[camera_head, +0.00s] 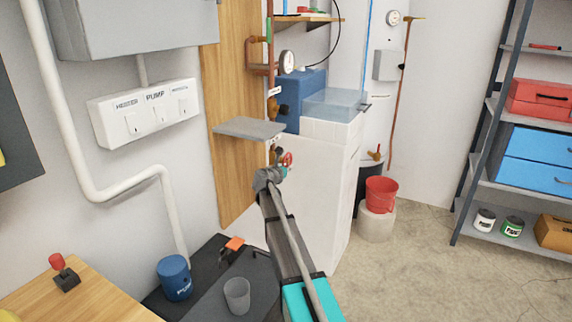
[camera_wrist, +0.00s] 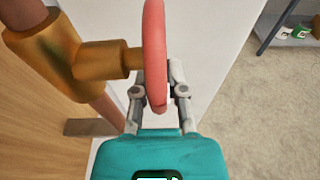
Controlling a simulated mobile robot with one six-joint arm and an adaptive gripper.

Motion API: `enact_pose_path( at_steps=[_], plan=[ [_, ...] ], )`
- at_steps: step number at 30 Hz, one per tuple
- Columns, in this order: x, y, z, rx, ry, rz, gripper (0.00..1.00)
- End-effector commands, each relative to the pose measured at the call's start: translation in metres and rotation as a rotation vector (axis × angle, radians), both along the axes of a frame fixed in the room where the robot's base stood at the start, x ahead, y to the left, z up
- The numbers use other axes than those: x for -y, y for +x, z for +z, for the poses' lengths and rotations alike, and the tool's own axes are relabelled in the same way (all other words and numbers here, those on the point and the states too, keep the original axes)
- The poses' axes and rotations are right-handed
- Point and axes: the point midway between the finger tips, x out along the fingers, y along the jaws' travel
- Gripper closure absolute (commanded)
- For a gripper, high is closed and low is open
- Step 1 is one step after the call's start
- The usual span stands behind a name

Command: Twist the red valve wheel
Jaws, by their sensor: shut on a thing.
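The red valve wheel (camera_wrist: 153,45) is seen edge-on in the wrist view, on a brass valve body (camera_wrist: 98,60) joined to a copper pipe. My gripper (camera_wrist: 158,98) has one finger on each side of the wheel's lower rim and is shut on it. In the head view the red wheel (camera_head: 286,159) shows small beside the pipe, below a grey shelf. My gripper (camera_head: 280,170) reaches up to it there, and my arm hides part of the white cabinet behind. The fingertips are too small to make out in the head view.
The grey shelf (camera_head: 249,128) juts out just above the valve. A white cabinet (camera_head: 310,195) stands right behind it. Open floor (camera_head: 420,260) lies to the right.

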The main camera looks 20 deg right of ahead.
Motion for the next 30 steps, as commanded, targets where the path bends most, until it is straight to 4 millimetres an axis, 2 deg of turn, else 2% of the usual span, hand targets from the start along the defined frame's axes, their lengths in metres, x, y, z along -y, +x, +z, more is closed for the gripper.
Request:
enact_pose_path(
  at_steps=[1, 30],
  plan=[
    [0.002, 0.0, 0.006, -0.017, 0.022, -0.004, 1.0],
    [-0.009, -0.01, 0.006, -0.366, 0.468, -0.006, 1.0]
  ],
)
